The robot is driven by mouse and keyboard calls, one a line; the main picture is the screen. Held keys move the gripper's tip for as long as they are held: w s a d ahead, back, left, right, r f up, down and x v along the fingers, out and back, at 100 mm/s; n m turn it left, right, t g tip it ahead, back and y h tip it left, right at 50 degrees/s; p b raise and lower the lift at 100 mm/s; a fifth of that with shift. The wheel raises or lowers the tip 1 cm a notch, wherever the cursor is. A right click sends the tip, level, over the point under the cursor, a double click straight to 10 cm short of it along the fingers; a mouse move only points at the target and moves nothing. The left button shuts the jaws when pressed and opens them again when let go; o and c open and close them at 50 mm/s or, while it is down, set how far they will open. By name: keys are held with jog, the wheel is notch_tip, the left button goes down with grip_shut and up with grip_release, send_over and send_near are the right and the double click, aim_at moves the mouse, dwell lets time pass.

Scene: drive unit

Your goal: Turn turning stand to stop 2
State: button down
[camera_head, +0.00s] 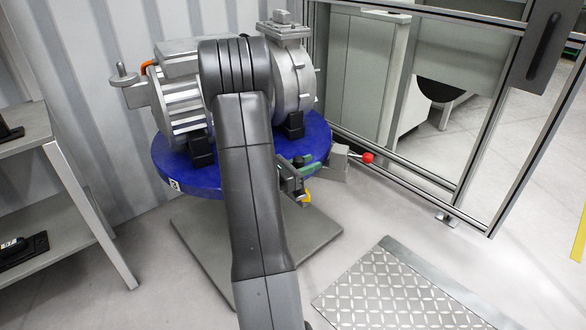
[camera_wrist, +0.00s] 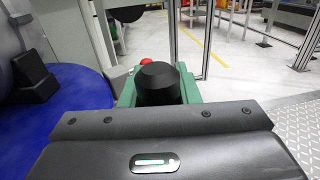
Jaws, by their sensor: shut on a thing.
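The turning stand's round blue plate (camera_head: 171,163) carries a grey metal drive unit (camera_head: 292,78) and sits above a grey floor plate (camera_head: 326,232). A white tag (camera_head: 174,184), its figure perhaps a 3, is on the plate's front left rim. A red-ball lever (camera_head: 367,158) sticks out at the right of the stand; its ball also shows in the wrist view (camera_wrist: 147,62). My gripper (camera_head: 308,168) is at the plate's front right edge. In the wrist view, its green fingers are shut around a black knob (camera_wrist: 158,76). My arm hides the stand's middle.
A framed glass partition (camera_head: 470,120) stands close on the right. A grey shelf (camera_head: 45,260) is at the left and a corrugated wall (camera_head: 95,110) behind. A ribbed metal floor plate (camera_head: 390,292) lies front right, with clear floor around it.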

jog(key=w+d+n+t+y, duration=0.1)
jog(key=w+d+t, duration=0.1)
jog(key=w+d, duration=0.3)
jog(key=shift+w+d+r+n+t+y, duration=0.2)
jog(key=shift+d+n+t+y, duration=0.1)
jog(key=shift+d, duration=0.15)
jog(key=c, duration=1.4)
grip_release()
jog(key=o, duration=0.3)
jog(key=shift+w+a+f, duration=0.15)
jog(key=shift+a, duration=0.15)
jog(key=shift+s+d, duration=0.15)
jog(key=shift+s, duration=0.05)
jog(key=p+v, duration=0.1)
jog(key=v, duration=1.1)
jog(key=shift+w, duration=0.1)
jog(key=shift+p+v, duration=0.35)
jog(key=shift+v, duration=0.6)
